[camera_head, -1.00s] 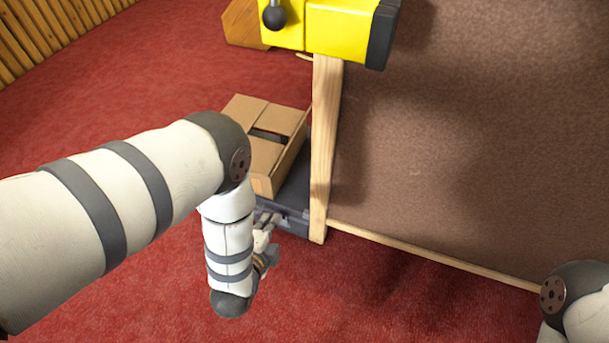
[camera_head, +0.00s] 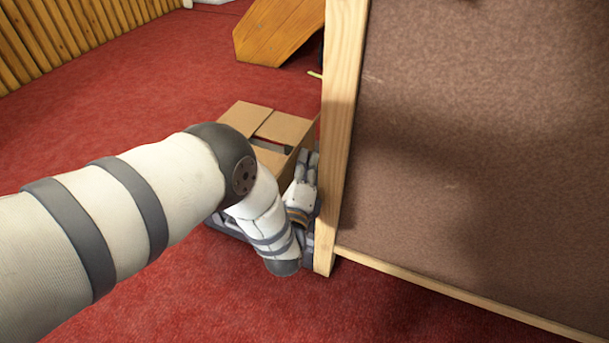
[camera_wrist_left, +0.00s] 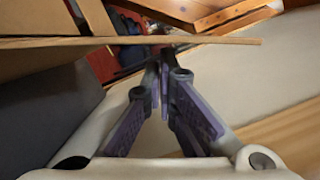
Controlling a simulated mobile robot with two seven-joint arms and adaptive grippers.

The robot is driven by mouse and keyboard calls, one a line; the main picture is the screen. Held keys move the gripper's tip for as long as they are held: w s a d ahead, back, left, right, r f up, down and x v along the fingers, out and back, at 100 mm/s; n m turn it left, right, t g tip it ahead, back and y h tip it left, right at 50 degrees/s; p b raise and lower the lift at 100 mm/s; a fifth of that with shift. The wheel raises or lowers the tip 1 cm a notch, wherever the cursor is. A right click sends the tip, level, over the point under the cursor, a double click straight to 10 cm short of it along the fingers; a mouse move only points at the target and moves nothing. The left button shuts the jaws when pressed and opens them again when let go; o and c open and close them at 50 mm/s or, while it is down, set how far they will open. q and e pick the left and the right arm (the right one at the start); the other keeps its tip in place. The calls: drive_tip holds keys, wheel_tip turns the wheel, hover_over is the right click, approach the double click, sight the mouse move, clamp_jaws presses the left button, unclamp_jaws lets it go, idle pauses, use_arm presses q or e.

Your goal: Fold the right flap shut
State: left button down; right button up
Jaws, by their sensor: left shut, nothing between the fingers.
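The cardboard box (camera_head: 244,118) stands left of the wooden panel's edge in the head view. Flaps lie over its top, with a dark gap between them. My left arm hides its near left part. My left gripper (camera_head: 308,162) is shut and empty at the box's right side, between the box and the wooden edge. In the left wrist view its fingertips (camera_wrist_left: 160,66) are together, just beside a thin cardboard edge (camera_wrist_left: 205,40), seen edge-on, that appears to be the right flap. Whether they touch cannot be told. My right gripper is out of view.
A large brown panel with a pale wooden edge (camera_head: 340,130) fills the right and leaves little room beside my left gripper. A wooden block (camera_head: 280,30) stands at the back. Red carpet (camera_head: 130,100) is open to the left.

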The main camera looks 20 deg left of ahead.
use_arm(q)
drive_tip(key=shift+w+a+r, duration=0.1)
drive_tip(key=shift+r, duration=0.1)
idle(0.3)
drive_tip(key=shift+a+r+n+p, duration=0.15)
drive_tip(key=shift+a+n+p, duration=0.05)
drive_tip(key=shift+n+p, duration=0.2)
